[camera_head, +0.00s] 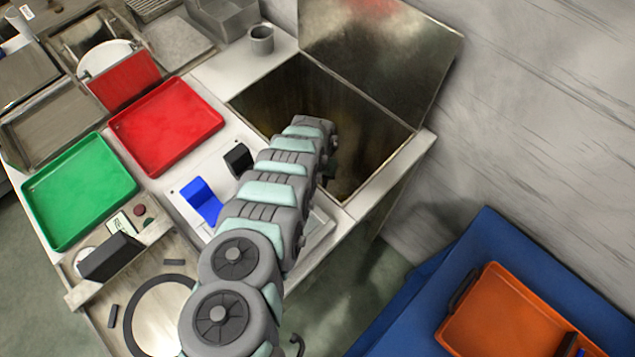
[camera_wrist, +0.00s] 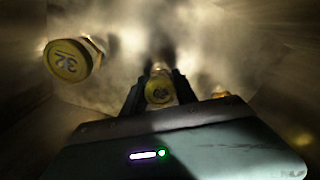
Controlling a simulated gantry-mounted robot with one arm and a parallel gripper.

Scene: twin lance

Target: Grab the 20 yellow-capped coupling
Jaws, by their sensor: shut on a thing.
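In the wrist view, my gripper (camera_wrist: 158,78) is shut on a yellow-capped coupling (camera_wrist: 159,93), whose cap faces the camera between the two dark fingers. The marking on that cap is too small and dark to read surely. A larger-looking yellow-capped coupling (camera_wrist: 68,60) lies to the left, apart from the fingers; its cap seems to read 32. A small yellowish thing (camera_wrist: 220,92) shows to the right, mostly hidden behind my gripper's body. In the head view, my arm reaches into the open bin (camera_head: 262,100), and my gripper and the couplings are hidden there.
The bin walls are close around my arm, with its raised metal lid (camera_head: 385,50) behind. A red tray (camera_head: 165,125), a green tray (camera_head: 80,190), a blue block (camera_head: 200,200) and a black block (camera_head: 238,159) lie left. An orange tray (camera_head: 510,318) stands lower right.

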